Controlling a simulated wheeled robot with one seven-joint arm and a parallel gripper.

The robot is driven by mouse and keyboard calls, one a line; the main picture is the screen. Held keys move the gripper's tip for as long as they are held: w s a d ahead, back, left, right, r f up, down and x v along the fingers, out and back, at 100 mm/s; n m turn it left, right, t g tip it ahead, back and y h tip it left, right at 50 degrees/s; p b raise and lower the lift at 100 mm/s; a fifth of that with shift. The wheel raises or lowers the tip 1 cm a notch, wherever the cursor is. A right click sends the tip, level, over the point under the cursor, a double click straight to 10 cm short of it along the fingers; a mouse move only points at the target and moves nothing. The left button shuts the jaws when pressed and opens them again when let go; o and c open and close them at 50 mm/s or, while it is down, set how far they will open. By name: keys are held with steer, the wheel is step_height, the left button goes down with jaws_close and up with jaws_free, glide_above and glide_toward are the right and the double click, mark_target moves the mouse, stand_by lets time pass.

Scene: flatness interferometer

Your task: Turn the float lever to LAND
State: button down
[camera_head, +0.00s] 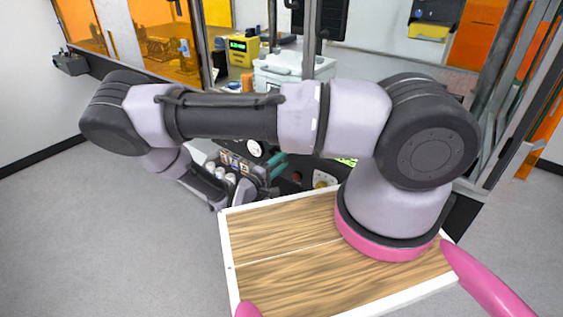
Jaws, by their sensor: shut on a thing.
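My arm reaches across the view and bends down to the panel of the machine. My gripper (262,176) is small and partly hidden at the panel front, left of the picture's middle. It is shut on a teal handle (278,165), which looks like the float lever. The handle points up and to the right. The arm covers part of the panel (288,184), and I cannot read a LAND mark or tell the lever's setting.
A round white-faced gauge (254,148) sits just above my gripper. A dark red button (297,177) and a pale plate with a knob (324,181) are to the right. A yellow device with a green display (238,46) stands behind. Grey floor (100,220) is clear at left.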

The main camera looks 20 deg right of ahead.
steer(key=shift+f, duration=0.15)
steer(key=shift+c, duration=1.6)
jaws_free()
steer(key=v, duration=1.1)
